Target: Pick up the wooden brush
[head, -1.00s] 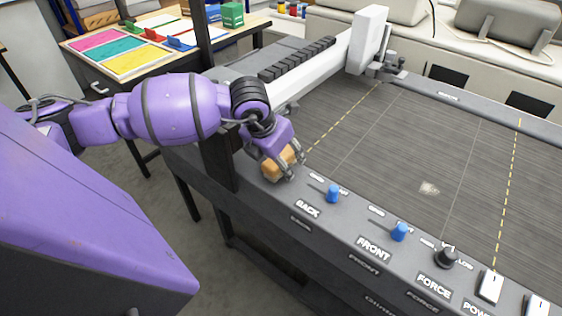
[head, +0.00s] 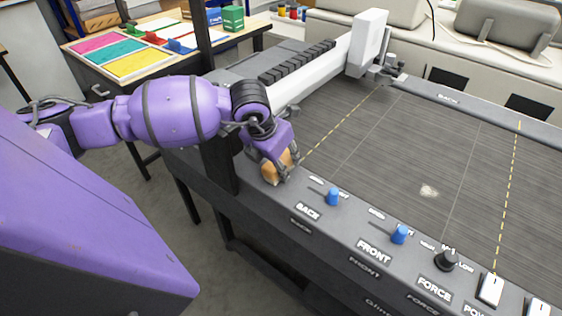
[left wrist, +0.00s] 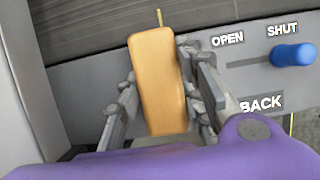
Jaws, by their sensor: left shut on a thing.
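The wooden brush (head: 270,171) is an orange-tan block at the left end of the machine's front panel, beside the BACK label. My left gripper (head: 279,172) is shut on it from above. In the left wrist view the brush (left wrist: 158,84) lies lengthwise between the two fingers of my left gripper (left wrist: 160,95), one on each side. The brush's underside is hidden, so I cannot tell whether it touches the panel. My right gripper does not show.
Blue knobs (head: 333,196) and a black knob (head: 446,260) stand along the panel right of the brush. A dark post (head: 219,160) stands close left of the gripper. The grey machine bed (head: 420,150) behind is mostly clear. A table with coloured panels (head: 100,62) stands at back left.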

